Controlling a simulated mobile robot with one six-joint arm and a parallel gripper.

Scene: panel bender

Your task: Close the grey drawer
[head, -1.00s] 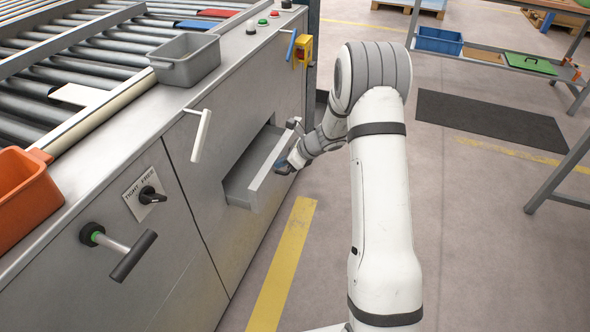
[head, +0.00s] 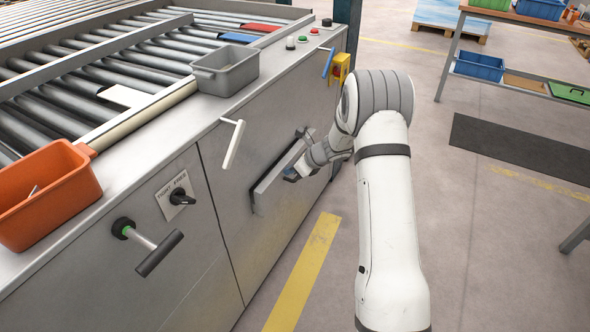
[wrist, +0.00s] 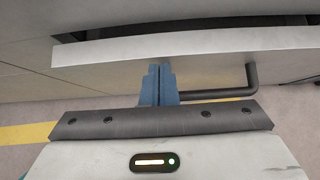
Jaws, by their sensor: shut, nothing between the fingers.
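The grey drawer (head: 277,174) is in the front of the machine in the head view, pushed nearly in. In the wrist view its front panel (wrist: 200,45) crosses the picture, with a dark narrow gap behind its top edge. A dark bar handle (wrist: 251,85) shows on the panel, to the right of the fingers. My gripper (head: 289,175) is at the drawer front. In the wrist view its blue fingers (wrist: 158,72) are shut together with nothing between them, and their tips meet the panel's face. Whether they press on it cannot be told.
Above the drawer, the machine's top holds a grey bin (head: 226,72) and an orange bin (head: 46,195). A white lever (head: 233,144), a black knob (head: 181,197) and a T-handle (head: 158,253) stick out of its front. The floor beside the yellow stripe (head: 305,272) is clear.

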